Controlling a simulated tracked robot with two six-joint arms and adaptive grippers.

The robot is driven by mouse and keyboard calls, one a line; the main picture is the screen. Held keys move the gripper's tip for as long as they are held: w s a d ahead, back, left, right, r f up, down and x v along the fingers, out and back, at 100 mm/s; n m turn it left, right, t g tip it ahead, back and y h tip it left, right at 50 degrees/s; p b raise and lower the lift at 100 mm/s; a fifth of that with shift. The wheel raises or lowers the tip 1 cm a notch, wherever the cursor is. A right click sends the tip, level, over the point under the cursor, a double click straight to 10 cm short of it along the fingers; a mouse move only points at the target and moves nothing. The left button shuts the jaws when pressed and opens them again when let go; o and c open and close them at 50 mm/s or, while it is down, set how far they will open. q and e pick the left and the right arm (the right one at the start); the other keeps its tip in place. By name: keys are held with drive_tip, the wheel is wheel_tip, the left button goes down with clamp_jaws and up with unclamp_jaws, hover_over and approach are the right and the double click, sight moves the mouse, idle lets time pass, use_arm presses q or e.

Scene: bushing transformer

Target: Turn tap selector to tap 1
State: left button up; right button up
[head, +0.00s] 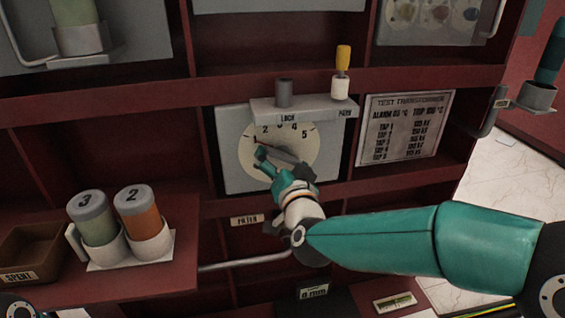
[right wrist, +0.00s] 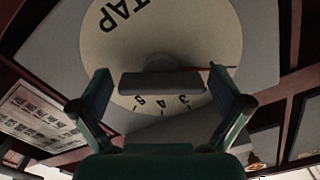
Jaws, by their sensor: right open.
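The tap selector is a cream dial (head: 303,171) on a grey plate, with 2 to 5 legible along its top. My right gripper (head: 268,166) is in front of the dial. In the right wrist view its open fingers (right wrist: 163,88) stand either side of the bar handle; I cannot tell whether they touch it. A yellow-handled pin (head: 343,58) stands upright at PARK; the LOCK socket (head: 284,93) looks empty. My left gripper is out of view.
A grey ledge (head: 310,106) juts out above the dial. A data plate (head: 403,128) is to its right. Canisters 3 (head: 97,221) and 2 (head: 138,208) stand in a holder at lower left, beside a SPENT bin (head: 27,252). A grey bar (head: 245,262) runs below the dial.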

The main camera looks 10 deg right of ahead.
drive_tip(key=shift+s, duration=0.1)
drive_tip(key=s, duration=1.2)
drive_tip(key=shift+w, duration=0.1)
drive_tip(key=shift+d, duration=0.1)
